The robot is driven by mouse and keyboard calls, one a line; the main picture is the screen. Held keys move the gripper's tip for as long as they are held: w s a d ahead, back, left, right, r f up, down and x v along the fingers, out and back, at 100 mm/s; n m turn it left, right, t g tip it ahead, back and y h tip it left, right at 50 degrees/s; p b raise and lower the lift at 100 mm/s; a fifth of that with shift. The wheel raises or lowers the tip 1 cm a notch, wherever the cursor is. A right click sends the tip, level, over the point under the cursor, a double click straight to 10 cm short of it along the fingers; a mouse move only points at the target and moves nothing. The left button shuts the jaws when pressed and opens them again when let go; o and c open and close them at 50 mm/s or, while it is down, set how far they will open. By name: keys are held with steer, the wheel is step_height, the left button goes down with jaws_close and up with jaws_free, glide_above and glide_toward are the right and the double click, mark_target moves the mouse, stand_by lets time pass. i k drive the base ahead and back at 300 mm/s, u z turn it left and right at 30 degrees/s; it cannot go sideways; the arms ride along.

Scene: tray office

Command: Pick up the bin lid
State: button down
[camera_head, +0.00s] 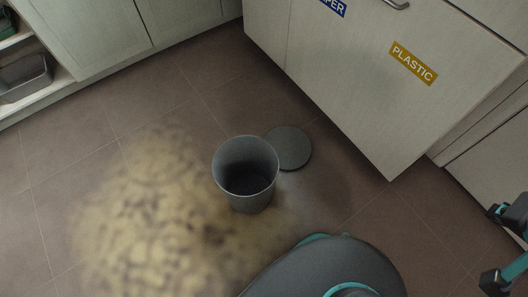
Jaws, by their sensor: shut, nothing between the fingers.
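The bin lid (291,148) is a flat, round, dark grey disc lying on the brown tiled floor. It is just behind and right of the open grey bin (248,202). The bin's rim hides or meets the lid's left edge; I cannot tell whether they touch. The bin stands upright, its mouth uncovered and its inside dark. Black and teal parts of my arm show at the right edge, well away from the lid. My gripper's fingertips cannot be made out in this view.
A pale cabinet with a yellow PLASTIC label (413,63) stands behind and right of the lid, its lower corner near the floor. A mottled yellowish rug or patch (150,215) lies left of the bin. An open shelf holds a grey container (25,76). Floor at far left is clear.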

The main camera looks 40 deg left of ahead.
mark_target(293, 147)
steer(key=z, duration=2.15)
steer(key=k, duration=2.45)
steer(key=u, duration=1.75)
steer(key=i, duration=0.5)
steer(key=u, duration=0.05)
